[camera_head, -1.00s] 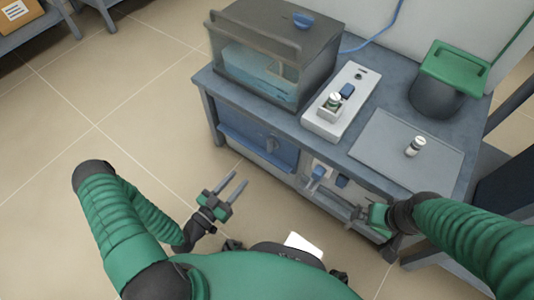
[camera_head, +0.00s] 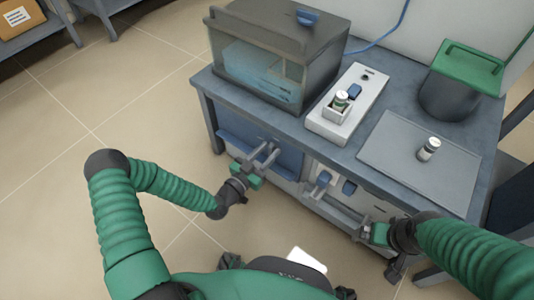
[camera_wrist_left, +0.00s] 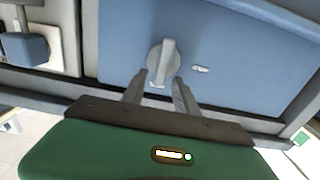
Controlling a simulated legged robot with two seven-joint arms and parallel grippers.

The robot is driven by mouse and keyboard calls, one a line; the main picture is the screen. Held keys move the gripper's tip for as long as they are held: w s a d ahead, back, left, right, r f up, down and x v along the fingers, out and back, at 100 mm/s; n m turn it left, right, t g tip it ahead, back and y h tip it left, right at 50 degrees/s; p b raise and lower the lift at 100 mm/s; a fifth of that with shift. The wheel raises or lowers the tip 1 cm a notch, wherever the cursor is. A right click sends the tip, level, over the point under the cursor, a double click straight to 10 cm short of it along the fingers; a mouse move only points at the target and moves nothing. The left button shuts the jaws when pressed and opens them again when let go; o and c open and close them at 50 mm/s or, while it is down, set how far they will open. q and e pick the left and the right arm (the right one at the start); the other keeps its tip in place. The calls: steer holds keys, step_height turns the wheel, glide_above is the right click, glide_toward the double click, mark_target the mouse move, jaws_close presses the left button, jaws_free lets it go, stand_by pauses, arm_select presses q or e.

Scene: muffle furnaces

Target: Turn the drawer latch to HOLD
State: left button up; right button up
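The drawer latch (camera_wrist_left: 161,62) is a grey round knob with a raised bar, on the blue drawer front (camera_wrist_left: 235,45). In the left wrist view its bar stands close to upright, with a small pale mark to its right. My left gripper (camera_wrist_left: 159,84) is open, its two fingertips on either side of the bar's lower end; I cannot tell whether they touch it. In the head view my left gripper (camera_head: 268,152) is at the drawer front (camera_head: 232,143) and largely covers the latch. My right gripper (camera_head: 336,211) is low by the bench front; its finger gap is unclear.
On the bench (camera_head: 350,152) stand a glass-fronted box (camera_head: 262,70), a white unit (camera_head: 345,105) with a small jar, a grey plate (camera_head: 405,165) with another jar, and a green-lidded pot (camera_head: 450,95). A blue handle (camera_head: 322,180) is right of the drawer.

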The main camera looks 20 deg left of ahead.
arm_select(q)
jaws_close()
stand_by(0.4)
steer(key=a+f+n+p, duration=0.1)
steer(key=n, duration=0.5)
steer(key=a+n+p, duration=0.1)
steer(key=n+p, duration=0.1)
steer(key=n, duration=0.4)
steer(key=w+f+n+p, duration=0.1)
steer(key=n, duration=0.5)
steer(key=shift+a+f, duration=0.3)
steer(key=shift+a, duration=0.1)
stand_by(0.3)
